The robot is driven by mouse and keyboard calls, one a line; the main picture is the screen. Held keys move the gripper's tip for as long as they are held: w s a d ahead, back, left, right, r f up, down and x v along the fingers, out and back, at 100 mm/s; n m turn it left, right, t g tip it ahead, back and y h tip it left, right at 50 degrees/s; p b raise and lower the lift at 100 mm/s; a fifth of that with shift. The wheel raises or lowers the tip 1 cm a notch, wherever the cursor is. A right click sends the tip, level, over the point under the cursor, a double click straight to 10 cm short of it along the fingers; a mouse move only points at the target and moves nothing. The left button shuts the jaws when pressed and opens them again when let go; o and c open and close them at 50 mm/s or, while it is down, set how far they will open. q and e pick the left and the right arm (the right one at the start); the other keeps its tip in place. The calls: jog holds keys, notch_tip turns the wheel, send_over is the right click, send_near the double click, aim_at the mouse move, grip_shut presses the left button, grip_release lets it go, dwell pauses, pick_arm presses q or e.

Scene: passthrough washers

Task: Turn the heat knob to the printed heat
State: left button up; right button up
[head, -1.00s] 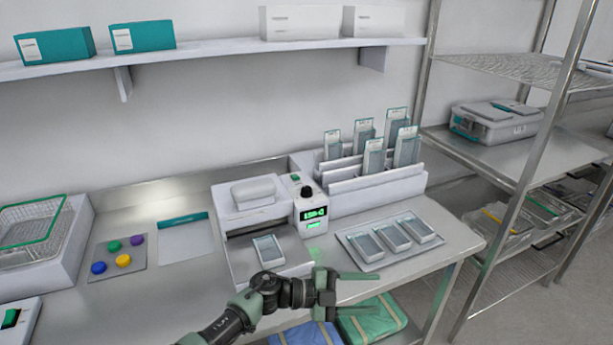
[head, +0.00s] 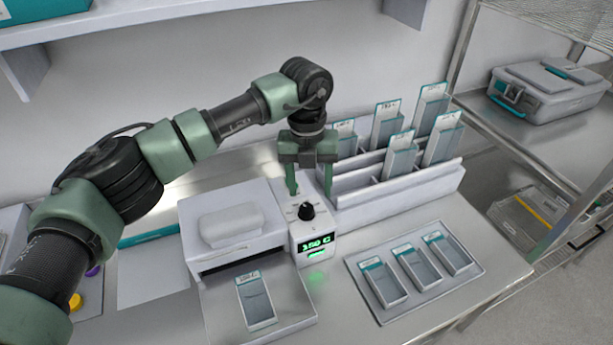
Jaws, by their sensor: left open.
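The black heat knob (head: 306,210) sits on top of the small white control unit (head: 311,235) beside the sealer. The unit's green display (head: 315,243) appears to read 150 C. My left gripper (head: 309,192) points down just above and behind the knob. Its fingers are open, apart, with nothing seen between them. A pouch (head: 256,300) with a teal-topped printed label lies on the sealer's front tray; its print is too small to read. My right gripper is not in view.
The white sealer (head: 233,228) stands left of the control unit. A rack (head: 400,187) with several upright pouches stands behind right. A tray (head: 474,292) with three pouches lies at right. Shelving with a case (head: 545,90) is further right.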

aim_at(306, 207)
pick_arm(q)
jog(key=shift+w+a+r, duration=0.25)
jog(key=shift+a+r, duration=0.1)
jog(key=shift+r, duration=0.05)
jog(key=shift+w+f, duration=0.1)
notch_tip(306, 207, down, 7)
jog(key=p, duration=0.3)
jog(key=shift+f, duration=0.25)
grip_shut()
